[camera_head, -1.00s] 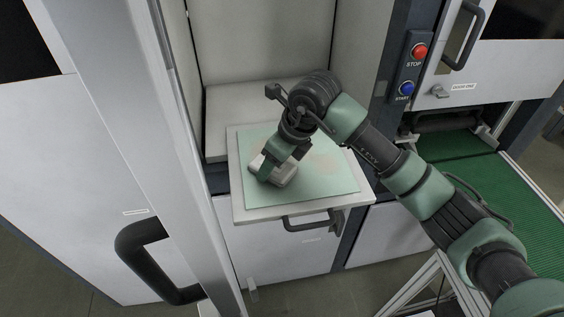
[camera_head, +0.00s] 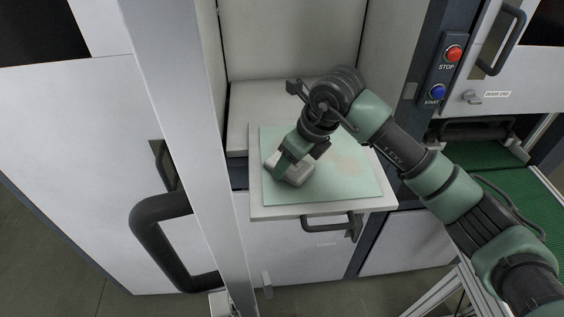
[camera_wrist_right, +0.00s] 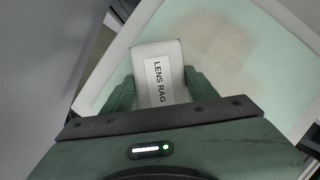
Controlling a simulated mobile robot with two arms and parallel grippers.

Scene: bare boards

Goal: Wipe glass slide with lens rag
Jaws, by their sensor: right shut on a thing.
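The glass slide (camera_head: 335,188) is a pale green, flat sheet lying on a white pull-out shelf. A faint brownish smudge (camera_head: 347,162) shows on its right half, and also in the right wrist view (camera_wrist_right: 222,42). My right gripper (camera_head: 287,163) is shut on the lens rag (camera_head: 297,174), a whitish block-like pad. The rag is low over the slide's left part, left of the smudge. I cannot tell whether it touches the surface. My left gripper is not in view.
The white shelf (camera_head: 385,201) juts from an open cabinet bay. A tall white panel with a black handle (camera_head: 147,230) stands close on the left. A dark post with red STOP (camera_head: 453,54) and blue START (camera_head: 437,91) buttons stands on the right.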

